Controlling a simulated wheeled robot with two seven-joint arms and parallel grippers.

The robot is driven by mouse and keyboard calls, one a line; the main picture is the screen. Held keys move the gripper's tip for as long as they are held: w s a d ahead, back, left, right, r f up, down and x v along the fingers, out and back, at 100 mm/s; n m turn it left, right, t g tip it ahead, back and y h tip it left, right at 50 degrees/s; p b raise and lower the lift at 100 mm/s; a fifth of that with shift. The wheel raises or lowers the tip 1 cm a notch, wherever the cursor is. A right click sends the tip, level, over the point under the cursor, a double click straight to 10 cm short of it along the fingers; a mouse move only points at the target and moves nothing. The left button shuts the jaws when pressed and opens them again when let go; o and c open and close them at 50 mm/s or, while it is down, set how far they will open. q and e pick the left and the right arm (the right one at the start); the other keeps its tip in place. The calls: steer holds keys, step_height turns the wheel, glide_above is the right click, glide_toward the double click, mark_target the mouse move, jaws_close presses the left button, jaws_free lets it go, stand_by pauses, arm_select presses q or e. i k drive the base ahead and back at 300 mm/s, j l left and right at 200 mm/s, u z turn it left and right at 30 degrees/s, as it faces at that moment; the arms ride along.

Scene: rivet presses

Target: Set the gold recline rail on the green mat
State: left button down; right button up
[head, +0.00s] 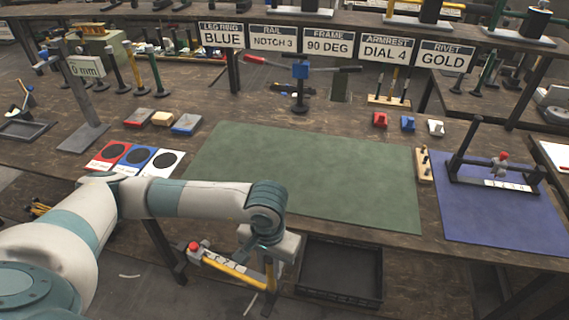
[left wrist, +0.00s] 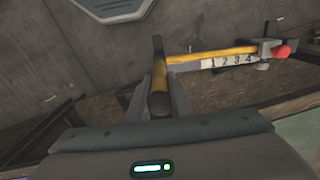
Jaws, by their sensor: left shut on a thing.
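The gold recline rail (head: 224,267) is a yellow bar with a numbered white strip and a red knob at its left end. My left gripper (head: 269,264) is shut on the rail's upright yellow post and holds it in front of the table's near edge. In the left wrist view the rail (left wrist: 212,53) stretches right from the post, which sits between the fingers (left wrist: 157,92). The green mat (head: 310,170) lies flat and bare on the table, behind and above the rail in the head view. My right gripper is out of view.
A dark tray (head: 378,287) sits right of the rail, at the front edge. A blue mat (head: 490,225) with a fixture (head: 495,180) is on the right. Colored cards (head: 136,158) lie left of the green mat, and a wooden block (head: 423,168) stands by its right edge.

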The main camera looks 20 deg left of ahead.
mark_target(303, 162)
steer(key=k+j, duration=0.1)
steer(key=j, duration=0.4)
steer(key=j+z, duration=0.1)
steer(key=j, duration=0.45)
steer(key=k+j, duration=0.15)
steer(key=j, duration=0.35)
steer(key=z, duration=0.05)
